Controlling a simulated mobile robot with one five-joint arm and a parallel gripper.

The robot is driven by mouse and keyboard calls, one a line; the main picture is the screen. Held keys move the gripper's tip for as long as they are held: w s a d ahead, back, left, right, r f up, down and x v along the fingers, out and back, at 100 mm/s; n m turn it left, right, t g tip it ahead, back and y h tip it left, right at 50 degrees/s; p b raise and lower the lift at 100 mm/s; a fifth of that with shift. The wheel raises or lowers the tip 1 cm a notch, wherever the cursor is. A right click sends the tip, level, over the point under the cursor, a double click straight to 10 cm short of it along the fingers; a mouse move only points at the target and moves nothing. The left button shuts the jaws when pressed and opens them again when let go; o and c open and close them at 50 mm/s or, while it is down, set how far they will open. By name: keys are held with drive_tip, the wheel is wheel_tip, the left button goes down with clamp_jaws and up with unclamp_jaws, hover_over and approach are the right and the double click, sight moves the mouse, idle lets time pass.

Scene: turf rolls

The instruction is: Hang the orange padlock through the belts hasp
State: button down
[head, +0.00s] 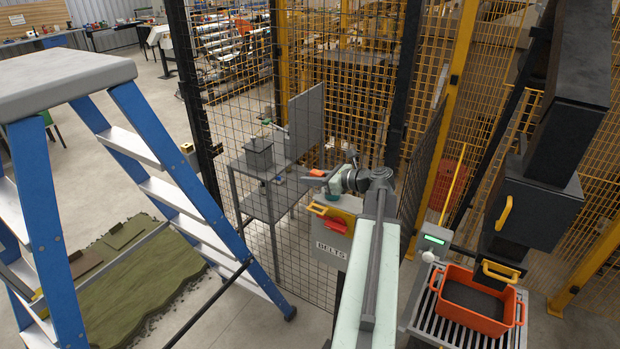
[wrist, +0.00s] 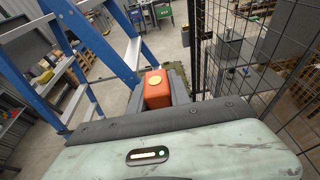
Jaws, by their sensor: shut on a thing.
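The orange padlock (wrist: 157,95) is held in my gripper (wrist: 160,88), with a grey finger on either side of it. Its orange top and a round yellow disc face the wrist camera; its shackle cannot be made out. In the head view the padlock (head: 317,172) is a small orange patch at the end of my gripper (head: 314,176), above the belts box. The grey box lettered BELTS (head: 331,250) has a yellow handle (head: 331,212) and a red part (head: 335,226) at its top. The padlock is apart from them. I cannot make out the hasp's opening.
A mesh fence (head: 240,120) stands behind the box, with a grey stand (head: 265,185) beyond it. A blue stepladder (head: 150,140) stands at the left over green turf (head: 150,265). An orange crate (head: 475,318) sits on rollers at the lower right.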

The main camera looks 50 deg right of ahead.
drive_tip(key=b, duration=0.5)
hover_over(311, 206)
drive_tip(key=shift+f, duration=2.7)
drive_tip(key=shift+s, duration=0.1)
drive_tip(key=shift+f+b, duration=2.45)
drive_tip(key=shift+f, duration=0.05)
drive_tip(key=c, duration=1.1)
unclamp_jaws()
drive_tip(key=p+v, duration=0.2)
drive_tip(key=v, duration=0.5)
drive_tip(key=shift+s+r, duration=0.2)
drive_tip(key=shift+s, duration=0.15)
